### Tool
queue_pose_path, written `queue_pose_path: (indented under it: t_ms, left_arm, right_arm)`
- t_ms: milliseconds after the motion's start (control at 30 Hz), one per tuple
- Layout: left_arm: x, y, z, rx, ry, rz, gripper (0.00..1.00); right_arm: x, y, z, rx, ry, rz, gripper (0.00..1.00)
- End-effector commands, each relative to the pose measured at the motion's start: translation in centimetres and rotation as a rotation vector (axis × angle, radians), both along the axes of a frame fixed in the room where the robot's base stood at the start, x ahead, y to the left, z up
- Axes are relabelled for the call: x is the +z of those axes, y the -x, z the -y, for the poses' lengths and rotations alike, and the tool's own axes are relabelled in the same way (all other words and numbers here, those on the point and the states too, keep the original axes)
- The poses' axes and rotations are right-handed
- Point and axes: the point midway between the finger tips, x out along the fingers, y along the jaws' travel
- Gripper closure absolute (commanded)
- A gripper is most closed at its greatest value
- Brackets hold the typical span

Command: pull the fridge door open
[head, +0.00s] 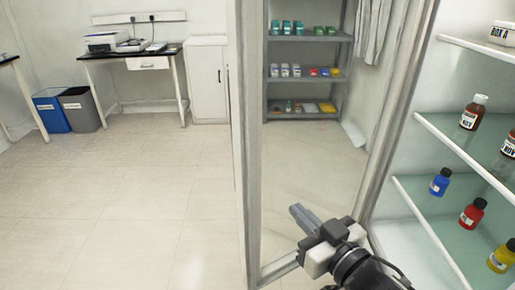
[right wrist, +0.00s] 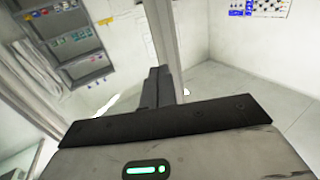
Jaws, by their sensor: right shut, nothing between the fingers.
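The fridge door (head: 250,150) is a pale-framed glass door that stands swung open, to the left of the fridge interior. Its far frame post (head: 405,95) is beside the fridge shelves. My right gripper (head: 298,214) is shut and empty, in front of the lower part of the glass. I cannot tell whether it touches the door. In the right wrist view the shut fingers (right wrist: 157,85) point toward a pale upright post (right wrist: 162,35), probably the door frame. No handle shows clearly. My left gripper is not in view.
The fridge shelf (head: 440,230) at right holds blue, red and yellow bottles, with brown bottles (head: 473,112) above. Through the glass a grey rack (head: 267,80) holds small boxes. A desk (head: 105,56), bins (head: 82,108) and white cabinet (head: 208,80) stand far left. The floor at left is clear.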

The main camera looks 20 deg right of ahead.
Motion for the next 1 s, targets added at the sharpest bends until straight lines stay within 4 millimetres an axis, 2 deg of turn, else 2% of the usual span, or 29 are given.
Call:
queue_pose_path:
  t_ms: [33, 67, 267, 367, 700, 833, 1000]
  left_arm:
    - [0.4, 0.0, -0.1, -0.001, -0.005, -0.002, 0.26]
    - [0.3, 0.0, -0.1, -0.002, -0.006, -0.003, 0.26]
    - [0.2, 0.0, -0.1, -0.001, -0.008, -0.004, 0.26]
    - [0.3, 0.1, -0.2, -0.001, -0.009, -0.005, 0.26]
    - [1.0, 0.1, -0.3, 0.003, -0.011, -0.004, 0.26]
    - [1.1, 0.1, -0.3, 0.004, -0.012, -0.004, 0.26]
    - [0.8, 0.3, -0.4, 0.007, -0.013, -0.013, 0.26]
  right_arm:
    - [1.2, -0.3, 0.1, 0.004, 0.002, 0.020, 1.00]
    - [1.4, -0.4, 0.1, 0.006, 0.001, 0.026, 1.00]
    - [1.4, -1.6, -0.2, 0.007, -0.002, 0.031, 1.00]
    - [1.5, -3.2, -0.5, 0.007, -0.002, 0.031, 1.00]
    - [1.4, -10.3, -2.0, 0.006, -0.002, 0.029, 1.00]
    - [1.3, -12.3, -2.4, 0.005, -0.001, 0.027, 1.00]
    - [1.2, -13.7, -2.8, 0.005, -0.002, 0.025, 1.00]
